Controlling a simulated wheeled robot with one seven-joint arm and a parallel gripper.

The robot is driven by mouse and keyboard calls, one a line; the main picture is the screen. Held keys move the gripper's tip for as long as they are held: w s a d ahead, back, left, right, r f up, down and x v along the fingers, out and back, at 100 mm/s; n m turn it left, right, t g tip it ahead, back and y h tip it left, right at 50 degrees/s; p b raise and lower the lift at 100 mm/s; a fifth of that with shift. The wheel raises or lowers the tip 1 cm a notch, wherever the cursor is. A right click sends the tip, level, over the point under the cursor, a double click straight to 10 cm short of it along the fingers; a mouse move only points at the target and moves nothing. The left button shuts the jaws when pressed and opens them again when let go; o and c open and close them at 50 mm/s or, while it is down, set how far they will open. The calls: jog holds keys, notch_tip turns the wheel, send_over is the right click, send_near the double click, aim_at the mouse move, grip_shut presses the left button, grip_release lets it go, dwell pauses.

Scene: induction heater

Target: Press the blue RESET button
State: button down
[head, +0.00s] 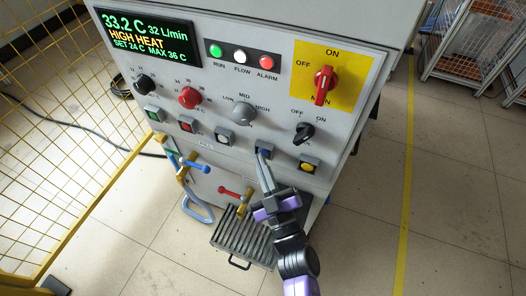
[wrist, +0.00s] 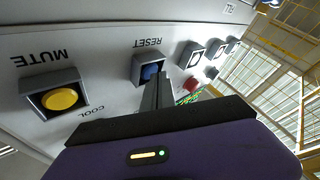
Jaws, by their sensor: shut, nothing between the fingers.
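The blue RESET button (wrist: 150,71) sits in a square grey housing under its upside-down RESET label in the wrist view. In the head view the button (head: 264,152) is in the lower row of the panel, between the white and yellow buttons. My gripper (head: 263,159) is shut and empty, its fingers pointing up at this button. In the wrist view the shut fingertips (wrist: 159,77) are at the button's housing and cover part of it. I cannot tell whether they touch the blue cap or whether it is pushed in.
The yellow MUTE button (wrist: 59,98) and white button (head: 224,136) flank it. The black OFF/ON knob (head: 304,132) is just above right. The display (head: 148,37) reads HIGH HEAT, 33.2 C. Valves with a red handle (head: 230,191) and a blue handle (head: 195,166) stick out below.

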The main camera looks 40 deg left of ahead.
jog(key=shift+w, duration=0.3)
dwell(0.4)
jog(key=shift+s, duration=0.15)
jog(key=shift+s+d, duration=0.15)
jog(key=shift+s, duration=0.6)
jog(key=shift+s+d, duration=0.2)
jog(key=shift+s, duration=0.6)
jog(key=shift+s+d, duration=0.2)
jog(key=shift+s, duration=0.65)
jog(key=shift+s+d, duration=0.2)
jog(key=shift+s, duration=0.6)
jog(key=s+d+b, duration=0.1)
jog(key=s+d, duration=0.1)
jog(key=s, duration=0.8)
jog(key=shift+s+d, duration=0.3)
jog(key=shift+s, duration=0.05)
